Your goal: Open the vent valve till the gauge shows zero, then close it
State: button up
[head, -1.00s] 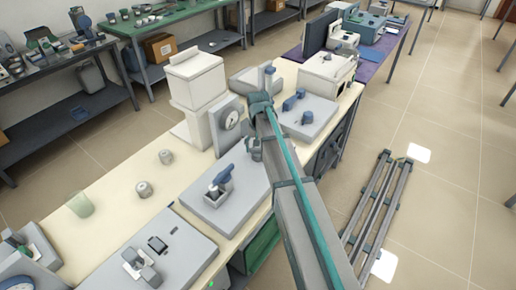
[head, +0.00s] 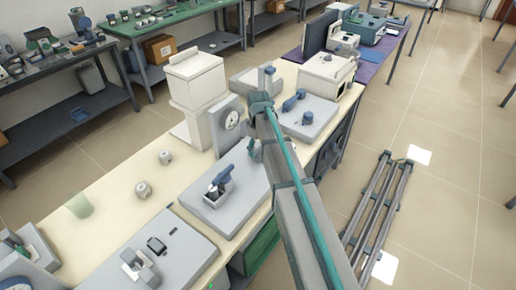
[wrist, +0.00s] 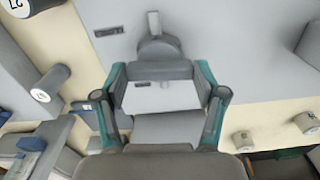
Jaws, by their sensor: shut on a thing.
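The gauge (head: 231,119) is a round white dial on an upright grey plate, left of my arm in the head view. Its needle is too small to read. In the wrist view, a small grey valve (wrist: 155,40) with a round base and an upright lever stands on a grey panel, at the tips of my gripper (wrist: 160,72). The jaws are shut on its lever, which they partly cover. In the head view my gripper (head: 254,151) is low beside the gauge plate, and my arm hides the valve.
A grey panel (head: 240,200) carries a blue-handled lever (head: 222,176) left of my gripper. Another panel with blue parts (head: 308,116) lies beyond my arm. A white tower (head: 196,90) stands behind the gauge. Small cylinders (head: 143,190) stand on the bench.

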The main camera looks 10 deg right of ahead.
aim_at(258, 149)
jog(key=shift+n, duration=0.7)
jog(key=o, duration=1.1)
jog(key=shift+o, duration=0.2)
jog(key=shift+r, duration=0.15)
notch_tip(258, 149, up, 12)
